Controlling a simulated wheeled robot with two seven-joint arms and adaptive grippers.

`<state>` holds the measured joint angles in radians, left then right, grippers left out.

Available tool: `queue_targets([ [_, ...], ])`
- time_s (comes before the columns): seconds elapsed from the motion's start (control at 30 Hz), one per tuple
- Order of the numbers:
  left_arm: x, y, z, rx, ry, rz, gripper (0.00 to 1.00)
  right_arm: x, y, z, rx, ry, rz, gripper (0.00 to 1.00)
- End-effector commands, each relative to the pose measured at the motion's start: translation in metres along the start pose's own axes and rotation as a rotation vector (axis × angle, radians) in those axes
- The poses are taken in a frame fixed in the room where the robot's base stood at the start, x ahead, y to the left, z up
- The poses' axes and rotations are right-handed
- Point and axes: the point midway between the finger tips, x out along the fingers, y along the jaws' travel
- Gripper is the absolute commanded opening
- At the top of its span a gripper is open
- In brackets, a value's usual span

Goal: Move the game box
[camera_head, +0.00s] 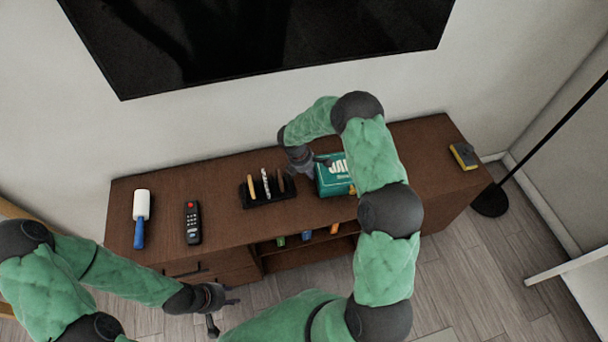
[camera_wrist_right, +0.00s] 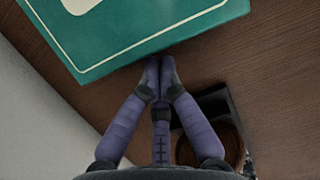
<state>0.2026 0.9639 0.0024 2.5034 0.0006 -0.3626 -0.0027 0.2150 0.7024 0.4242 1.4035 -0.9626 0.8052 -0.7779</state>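The game box (camera_head: 331,178) is a teal box with white lettering, lying on the brown wooden cabinet right of its middle. My right forearm covers its right part in the head view. My right gripper (camera_head: 318,165) is at the box's left side. In the right wrist view, its fingertips (camera_wrist_right: 160,72) are together with nothing seen between them, right by the edge of the box (camera_wrist_right: 150,30). I cannot tell whether they touch it. My left gripper (camera_head: 226,314) is open and empty in front of the cabinet, below its top.
A black rack (camera_head: 266,190) with upright items stands just left of the box. A remote (camera_head: 192,222) and a lint roller (camera_head: 140,218) lie further left. A yellow-and-grey object (camera_head: 464,156) lies at the right end. A TV (camera_head: 260,40) hangs above the cabinet (camera_head: 230,240).

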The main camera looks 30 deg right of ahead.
Motion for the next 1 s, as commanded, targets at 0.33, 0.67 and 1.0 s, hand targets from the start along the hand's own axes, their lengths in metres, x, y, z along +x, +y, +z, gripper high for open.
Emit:
queue_targets([
  [0.33,0.0,0.0,0.0,0.0,0.0,0.0,0.4,0.0,0.0,0.002,0.0,0.0,0.0,0.0],
  [0.67,-0.007,0.003,0.0,0.0,0.0,0.0,0.4,0.02,-0.001,0.071,0.007,-0.001,-0.003,0.0],
  [1.0,-0.017,0.006,0.001,0.0,0.0,0.0,0.4,0.05,-0.001,0.169,0.008,-0.001,-0.002,0.0],
])
